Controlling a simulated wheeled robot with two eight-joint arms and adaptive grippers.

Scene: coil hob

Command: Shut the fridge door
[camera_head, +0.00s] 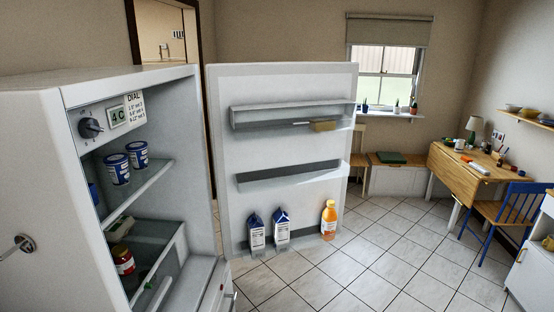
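The white fridge (185,80) stands at the left with its inside showing. Its door (283,90) stands wide open, inner face toward me, to the right of the fridge body. The door's bottom shelf holds two blue-and-white cartons (257,234) and an orange bottle (329,220). A small tan block (323,126) sits on the top door shelf. Inside the fridge are blue tubs (117,168), a red-lidded jar (123,258) and a dial (91,127). Neither of my grippers shows in this view.
Tiled floor (370,260) lies clear to the right of the door. A wooden table (452,170) and a blue chair (510,212) stand at the right, with a white cabinet (530,270) at the right edge. A window is at the back.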

